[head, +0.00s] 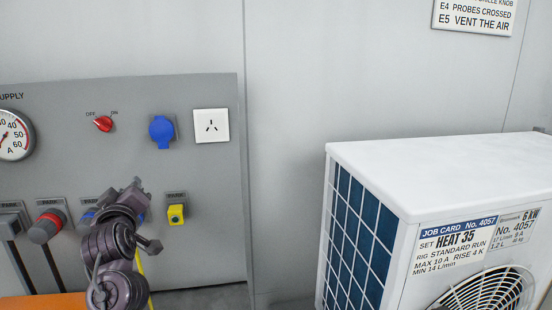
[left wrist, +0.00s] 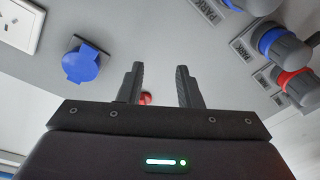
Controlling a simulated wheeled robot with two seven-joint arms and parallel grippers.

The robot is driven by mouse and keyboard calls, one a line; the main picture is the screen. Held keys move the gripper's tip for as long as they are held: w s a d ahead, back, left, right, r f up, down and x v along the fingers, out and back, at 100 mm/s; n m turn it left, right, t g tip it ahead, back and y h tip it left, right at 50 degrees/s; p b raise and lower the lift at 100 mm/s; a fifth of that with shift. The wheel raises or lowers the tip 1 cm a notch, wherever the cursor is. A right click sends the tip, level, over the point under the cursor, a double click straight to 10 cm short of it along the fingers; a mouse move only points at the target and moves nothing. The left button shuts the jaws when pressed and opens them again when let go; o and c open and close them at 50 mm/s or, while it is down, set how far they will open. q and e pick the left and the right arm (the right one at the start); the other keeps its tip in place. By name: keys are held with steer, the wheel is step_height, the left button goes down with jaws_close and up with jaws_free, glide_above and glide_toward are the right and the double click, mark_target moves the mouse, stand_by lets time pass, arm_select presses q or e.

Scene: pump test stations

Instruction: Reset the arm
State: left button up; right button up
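My left gripper (head: 122,203) is in front of the lower part of the grey supply panel (head: 190,95) in the head view, with its arm coming up from below. In the left wrist view the left gripper (left wrist: 160,84) has its two dark fingers apart, with nothing between them. The red OFF/ON knob shows small and far behind the gap, partly hidden by a finger. A blue plug or connector (head: 89,216) on the panel is partly hidden behind the gripper in the head view. My right gripper is not in view.
The panel carries a gauge (head: 14,137), a red knob (head: 103,124), a blue capped socket (head: 162,132), a white outlet (head: 211,126), a red-ringed connector (head: 48,226) and a yellow part (head: 176,214). A white heat pump unit (head: 430,170) stands right. The space between is clear.

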arm_select(q)
steer(key=s+d+f+m+g+h, duration=0.35)
steer(key=s+d+f, duration=0.2)
steer(key=f, duration=0.55)
steer(key=s+d+f+m+g+h, duration=0.2)
steer(key=s+d+f+m+g, duration=0.3)
steer(key=f, duration=0.6)
steer(key=s+d+f+m+g, duration=0.2)
steer(key=s+f, duration=0.2)
steer(key=s, duration=0.3)
steer(key=s+d+f+m+g+h, duration=0.15)
steer(key=s+f, duration=0.25)
steer(key=s, duration=0.4)
steer(key=s+d+f+m+g, duration=0.1)
steer(key=s+d+f+g, duration=0.1)
steer(key=s+f, duration=0.35)
steer(key=s+f+g, duration=0.1)
steer(key=s+f, duration=0.1)
steer(key=f, duration=1.3)
steer(key=s+f, duration=0.2)
steer(key=f, duration=1.3)
steer(key=s+a+f, duration=0.2)
steer(key=s+f, duration=0.6)
steer(key=s, duration=0.1)
steer(key=s+a+f+g, duration=0.1)
steer(key=s+a+f, duration=0.1)
steer(key=s+f, duration=0.5)
steer(key=s, duration=0.3)
steer(key=shift+f, duration=0.35)
